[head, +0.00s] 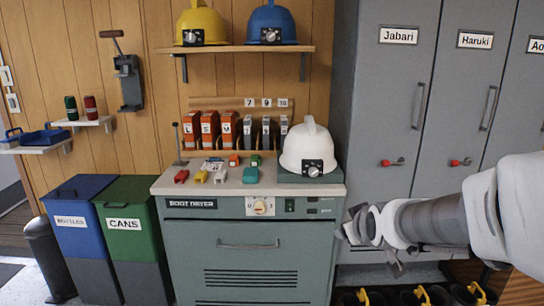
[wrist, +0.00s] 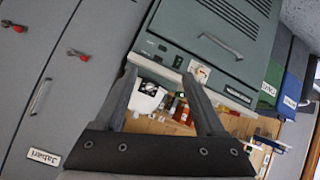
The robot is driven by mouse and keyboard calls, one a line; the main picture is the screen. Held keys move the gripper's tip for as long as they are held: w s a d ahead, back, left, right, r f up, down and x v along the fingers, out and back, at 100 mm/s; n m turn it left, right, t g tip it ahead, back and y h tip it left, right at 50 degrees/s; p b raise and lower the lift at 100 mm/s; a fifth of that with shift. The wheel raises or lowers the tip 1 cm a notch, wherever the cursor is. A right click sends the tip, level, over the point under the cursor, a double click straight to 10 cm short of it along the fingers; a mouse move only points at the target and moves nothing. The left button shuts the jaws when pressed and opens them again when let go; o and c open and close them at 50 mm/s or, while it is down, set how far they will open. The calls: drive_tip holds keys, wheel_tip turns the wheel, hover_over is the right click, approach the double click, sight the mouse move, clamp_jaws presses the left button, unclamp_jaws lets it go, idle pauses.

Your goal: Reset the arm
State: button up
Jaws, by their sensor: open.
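My arm reaches in from the right edge of the head view, in front of the grey lockers. My gripper (head: 352,226) is at its left end, just right of the boot dryer's upper right corner as seen there. In the wrist view, my gripper (wrist: 160,76) shows two dark fingers spread apart with nothing held between them. That view is tilted and shows the boot dryer (wrist: 215,45) beyond the fingertips. The gripper appears apart from the things around it, though its exact distance to the dryer is hard to tell.
The boot dryer (head: 250,262) carries a white helmet (head: 305,146) and several small coloured items. Lockers (head: 385,120) with red latches stand behind my arm. Several boots (head: 420,296) stand below it. Blue (head: 80,235) and green (head: 132,235) bins stand left. A shelf (head: 240,49) holds two helmets.

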drive_tip(key=s+a+m+g, duration=0.2)
drive_tip(key=s+g, duration=0.1)
drive_tip(key=s, duration=0.9)
drive_tip(key=s+a+m+g, duration=0.2)
drive_tip(key=s, duration=1.1)
wheel_tip(320, 180, up, 19)
drive_tip(key=p, duration=1.8)
drive_tip(key=shift+y, duration=0.3)
drive_tip(key=shift+d, duration=0.1)
drive_tip(key=c, duration=0.4)
drive_tip(key=shift+o, duration=0.2)
drive_tip(key=shift+d, duration=0.15)
